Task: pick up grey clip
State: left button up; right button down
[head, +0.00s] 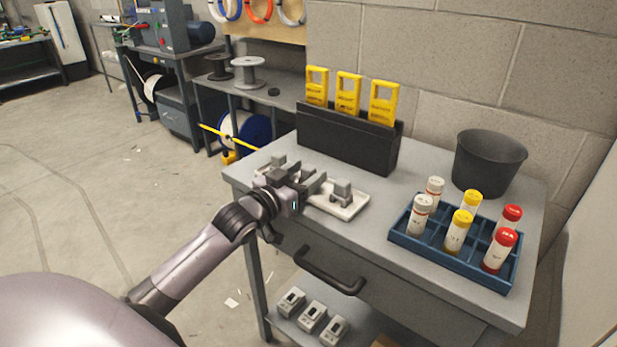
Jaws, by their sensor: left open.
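A grey clip (342,190) sits on the white tray (352,209) at the left part of the grey workbench. A second grey block-like piece (279,160) shows behind my gripper, partly hidden by it. My left gripper (312,179) is open, over the tray's left part. It is just left of the grey clip, with a small gap to it in this view. Part of the tray is hidden behind the gripper. My right gripper is not in view.
A black holder (345,140) with yellow tools stands behind the tray. A blue rack (450,262) of capped tubes and a dark bucket (488,163) stand to the right. A drawer handle (330,270) juts out below the bench top. The bench between tray and rack is clear.

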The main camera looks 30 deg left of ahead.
pick_arm(q)
grip_shut()
jog(key=shift+r, duration=0.1)
